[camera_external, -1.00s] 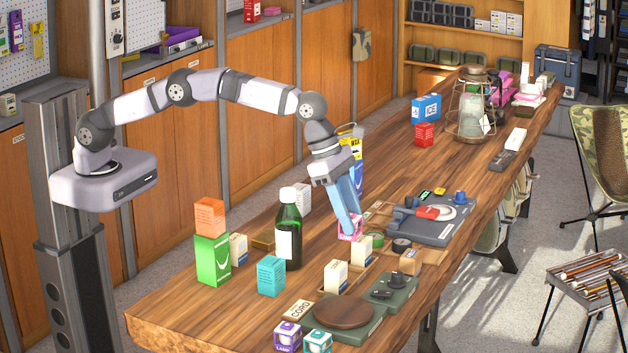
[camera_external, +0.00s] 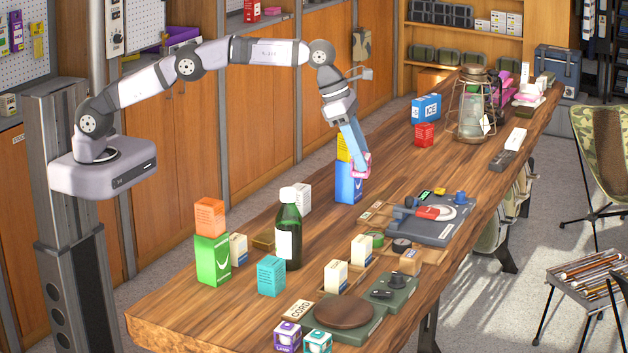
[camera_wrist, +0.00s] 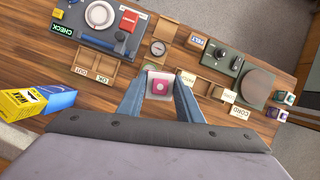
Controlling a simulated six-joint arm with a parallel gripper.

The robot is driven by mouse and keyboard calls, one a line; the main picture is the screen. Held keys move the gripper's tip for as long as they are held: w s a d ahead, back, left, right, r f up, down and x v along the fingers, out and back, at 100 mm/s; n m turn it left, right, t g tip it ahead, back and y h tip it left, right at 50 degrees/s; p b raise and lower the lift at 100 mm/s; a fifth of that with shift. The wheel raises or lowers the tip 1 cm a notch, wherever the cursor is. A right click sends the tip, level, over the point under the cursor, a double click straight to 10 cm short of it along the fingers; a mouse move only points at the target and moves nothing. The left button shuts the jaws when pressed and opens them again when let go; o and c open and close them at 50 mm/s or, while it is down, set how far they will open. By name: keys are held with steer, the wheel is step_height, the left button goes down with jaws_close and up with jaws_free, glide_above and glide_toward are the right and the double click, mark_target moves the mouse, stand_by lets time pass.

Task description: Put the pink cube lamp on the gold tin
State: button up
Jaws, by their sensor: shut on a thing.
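My gripper (camera_external: 358,170) is shut on the pink cube lamp (camera_external: 361,165) and holds it above the table. In the outside view it overlaps a blue box with a yellow box on it. The wrist view shows the lamp (camera_wrist: 159,85) between my fingers, with a white patch and a round mark on its pink face. A small flat gold-brown block (camera_external: 263,242), which looks like the gold tin, lies on the table left of the green bottle, partly hidden by it. My gripper is well to the right of that block and higher.
The green bottle (camera_external: 288,235), a white box (camera_external: 301,198), a teal box (camera_external: 271,275) and a green box with an orange box on top (camera_external: 213,258) stand around the gold-brown block. The blue box (camera_external: 349,183) stands near my gripper.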

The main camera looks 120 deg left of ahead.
steer(key=s+a+n+p, duration=0.1)
steer(key=s+a+p, duration=0.1)
steer(key=s+a, duration=0.3)
steer(key=m+g+h, duration=0.4)
steer(key=m+h, duration=0.2)
steer(key=m, duration=1.6)
glide_above(265, 240)
steer(key=a, duration=0.2)
step_height(265, 240, down, 7)
steer(key=shift+s+a+f, duration=0.1)
steer(key=shift+y, duration=0.3)
steer(key=shift+f+p, duration=1.7)
steer(key=shift+f, duration=3.2)
steer(key=shift+f, duration=0.1)
